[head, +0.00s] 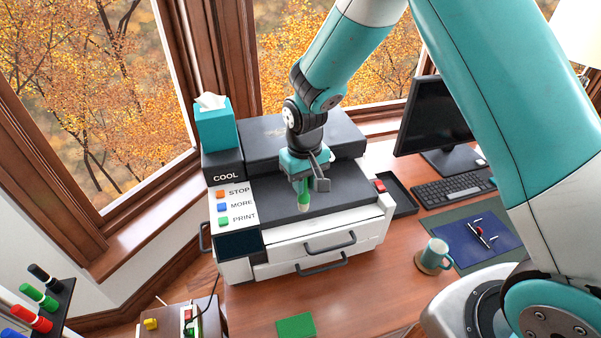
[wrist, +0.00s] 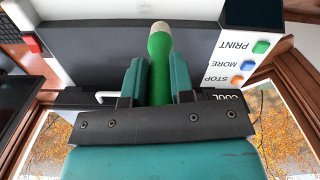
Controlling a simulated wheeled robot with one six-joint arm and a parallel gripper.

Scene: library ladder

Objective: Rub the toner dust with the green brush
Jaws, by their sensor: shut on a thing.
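My gripper (head: 304,178) is shut on the green brush (head: 304,196) and points it down over the dark top of the printer (head: 340,222). In the wrist view, the brush (wrist: 161,70) is between the two teal fingers (wrist: 160,85), with its pale tip away from me. I cannot tell whether the tip touches the surface. I see no clear dust under the brush tip.
A teal tissue box (head: 215,127) stands at the printer's back left, beside the STOP, MORE and PRINT buttons (head: 222,207). A monitor (head: 435,115), keyboard (head: 453,187) and mug (head: 433,254) are to the right. A marker rack (head: 50,305) is at lower left.

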